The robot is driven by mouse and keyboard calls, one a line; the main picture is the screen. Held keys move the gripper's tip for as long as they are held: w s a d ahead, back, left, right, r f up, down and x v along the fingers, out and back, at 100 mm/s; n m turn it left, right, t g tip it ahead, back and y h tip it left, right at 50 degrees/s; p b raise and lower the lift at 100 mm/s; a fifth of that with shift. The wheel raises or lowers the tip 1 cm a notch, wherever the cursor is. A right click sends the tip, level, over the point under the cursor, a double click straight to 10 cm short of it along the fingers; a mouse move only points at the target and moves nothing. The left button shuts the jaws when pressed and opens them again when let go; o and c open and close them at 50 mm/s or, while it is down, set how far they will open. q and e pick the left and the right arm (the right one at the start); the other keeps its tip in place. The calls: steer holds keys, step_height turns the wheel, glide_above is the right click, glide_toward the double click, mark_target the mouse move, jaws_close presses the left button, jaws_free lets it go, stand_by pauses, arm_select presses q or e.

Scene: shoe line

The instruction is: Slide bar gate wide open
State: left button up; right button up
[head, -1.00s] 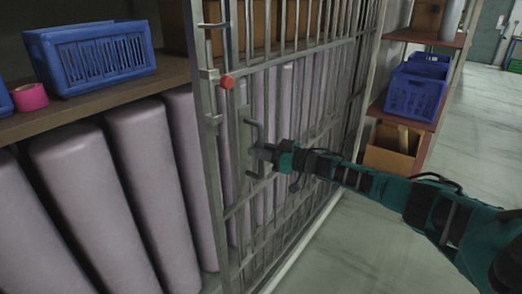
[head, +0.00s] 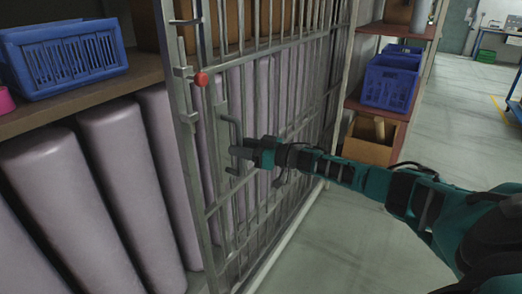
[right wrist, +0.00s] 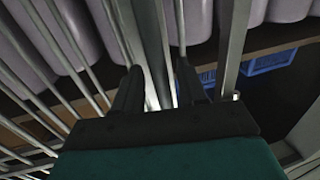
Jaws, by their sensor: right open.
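The metal bar gate (head: 222,203) stands upright in the middle of the head view, in front of a shelf bay. A red knob (head: 201,79) sits near its left edge. An upright bar handle (head: 233,129) stands out from the gate below and right of the knob. My right gripper (head: 240,152) is at the lower part of the handle, its jaws open. In the right wrist view both fingers (right wrist: 158,88) are apart, with a vertical metal bar showing between them. Contact with the handle cannot be told. My left gripper is not in view.
Large pale purple rolls (head: 75,190) stand behind and left of the gate, under a shelf with a blue basket (head: 65,58). Right of the gate are shelves with blue crates (head: 390,85) and a brown box (head: 368,148). The grey floor (head: 460,120) beyond is mostly clear.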

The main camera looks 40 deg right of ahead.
steer(key=v, duration=1.2)
steer(key=shift+a, duration=0.1)
